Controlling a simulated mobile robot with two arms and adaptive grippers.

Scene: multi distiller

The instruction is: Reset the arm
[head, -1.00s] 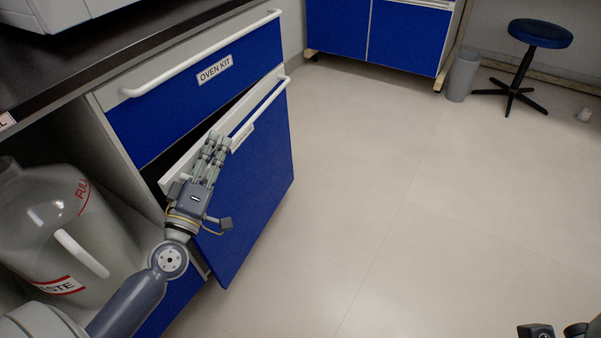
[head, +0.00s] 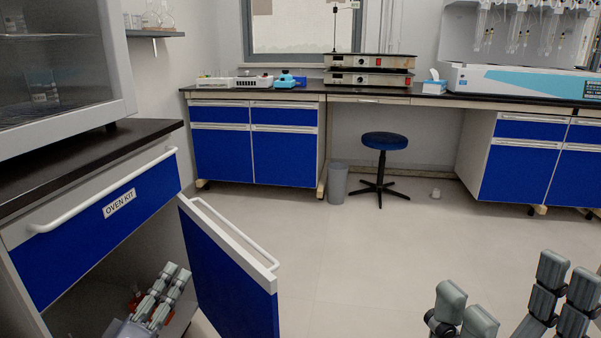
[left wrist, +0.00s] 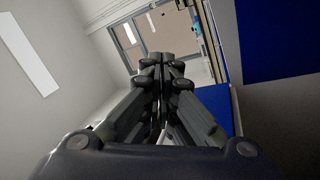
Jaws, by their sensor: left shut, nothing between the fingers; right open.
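My right gripper (head: 508,285) is at the bottom right of the head view, fingers spread and empty, over the floor.
A black countertop (head: 90,155) with a glass-fronted appliance (head: 60,70) is at the left. A blue stool (head: 385,141) and a grey bin (head: 337,183) stand by the far bench (head: 440,98). The floor in the middle is clear.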

